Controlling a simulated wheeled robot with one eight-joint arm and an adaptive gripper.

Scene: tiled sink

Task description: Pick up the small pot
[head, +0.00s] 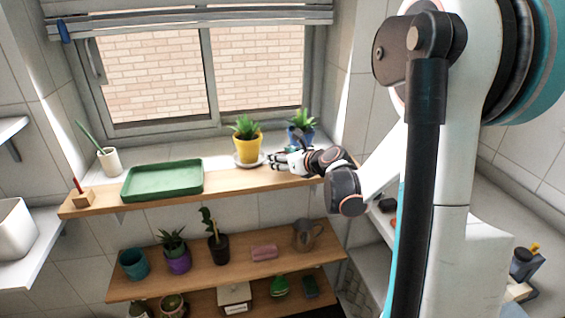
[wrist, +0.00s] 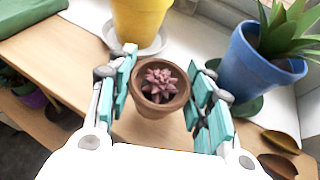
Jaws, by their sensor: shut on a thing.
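The small pot (wrist: 160,99) is brown terracotta with a reddish-purple succulent in it. In the wrist view it is upright between the teal-padded fingers of my gripper (wrist: 168,66), which is shut on it. I cannot tell whether its base touches the wooden shelf. In the head view my gripper (head: 283,161) is at the right part of the windowsill shelf (head: 230,189), in front of the blue pot; the small pot is not clearly visible there, hidden by the hand.
A yellow pot (head: 247,148) on a white saucer stands close to the left of my gripper. A blue pot (wrist: 256,62) stands close on the right. A green tray (head: 163,180) lies further left on the shelf. Lower shelves hold several pots and a jug (head: 306,236).

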